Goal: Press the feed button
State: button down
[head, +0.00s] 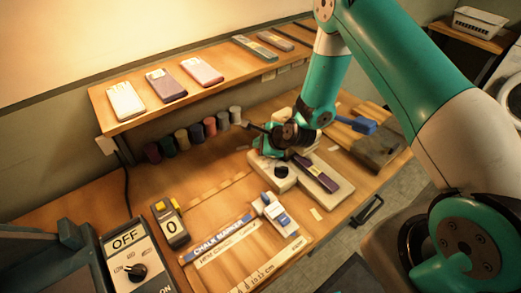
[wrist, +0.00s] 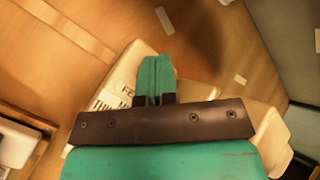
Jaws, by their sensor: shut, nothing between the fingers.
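A cream machine (head: 338,196) stands on the bench below my arm, with a black round knob (head: 281,172) and a dark purple bar lying across it. My gripper (head: 259,156) is shut and empty, over the machine's left end in the head view. I cannot tell whether the fingertips touch the machine. No feed button is clearly visible; my gripper hides part of the machine.
A shelf (head: 215,93) with several flat boxes runs along the wall behind. Several thread spools (head: 196,133) stand under it. A counter showing 0 (head: 170,226), an OFF switch box (head: 132,256) and a blue-and-white device (head: 275,215) are nearer. A blue-handled tool (head: 361,125) lies right.

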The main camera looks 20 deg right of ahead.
jog(key=shift+f+b, duration=0.4)
jog(key=shift+f, duration=0.1)
dwell(0.5)
jog(key=shift+r, duration=0.1)
jog(key=shift+r+p, duration=0.7)
jog(key=shift+r, duration=0.1)
notch_tip(320, 180, up, 5)
jog(key=p, duration=0.4)
jog(key=shift+r, duration=0.1)
dwell(0.8)
